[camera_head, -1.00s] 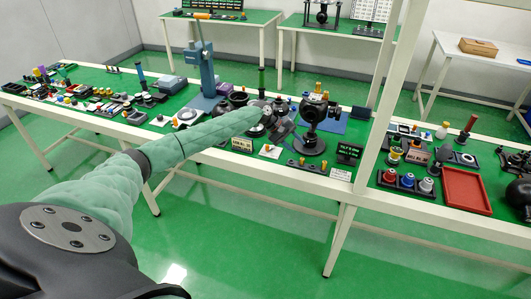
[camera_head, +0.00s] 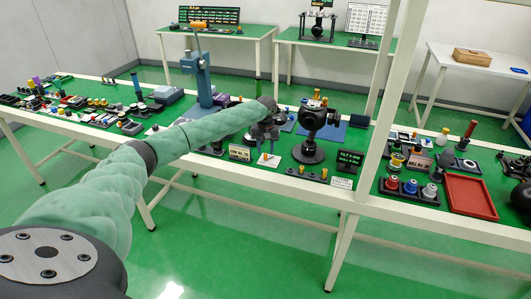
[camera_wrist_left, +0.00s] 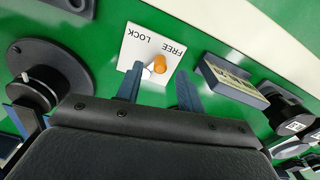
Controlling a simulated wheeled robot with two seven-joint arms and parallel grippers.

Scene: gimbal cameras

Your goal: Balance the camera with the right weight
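The camera (camera_head: 312,119) sits on a gimbal on a black stand with a round base (camera_head: 307,153). Brass-coloured pieces show on top of it. A low rack with small weights (camera_head: 308,172) stands in front. A white card with an orange lever (camera_head: 268,159) lies left of the stand; in the left wrist view the card reads FREE and LOCK, and the orange lever (camera_wrist_left: 159,65) stands on it. My left gripper (camera_head: 265,146) hangs above the card. In the left wrist view its fingers (camera_wrist_left: 159,90) are apart, pointing toward the lever, with nothing held between them. My right gripper is not in view.
A dark sign with tilt and roll readings (camera_head: 350,160) stands right of the stand. A small labelled display (camera_head: 240,153) stands close left of the card. A white post (camera_head: 384,110) rises right of the gimbal. A red tray (camera_head: 470,195) lies further right.

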